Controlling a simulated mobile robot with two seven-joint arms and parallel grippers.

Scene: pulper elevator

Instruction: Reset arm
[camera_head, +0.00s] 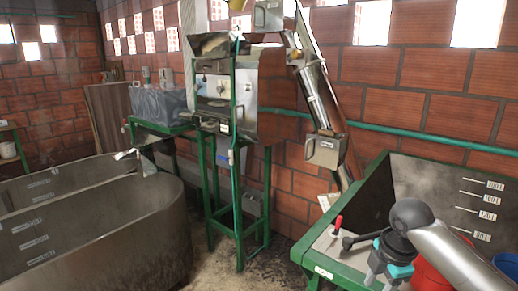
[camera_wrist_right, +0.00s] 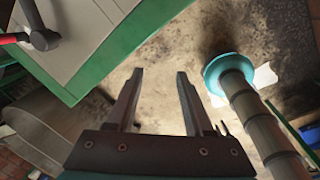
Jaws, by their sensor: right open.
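My right arm enters the head view from the lower right. Its teal and black wrist hangs over the front of the green-framed metal tank (camera_head: 409,180), close to the red-handled lever (camera_head: 337,227). Stained floor shows beyond the fingertips. The lever also shows at the upper left of the right wrist view (camera_wrist_right: 40,38), apart from the fingers. My left gripper is not in view.
Large concrete basins (camera_head: 105,245) stand at the left. A metal machine (camera_head: 222,95) on a green stand (camera_head: 238,180) and a slanted elevator chute (camera_head: 322,98) stand by the brick wall (camera_head: 385,85). A red bucket (camera_head: 440,275) is at the lower right.

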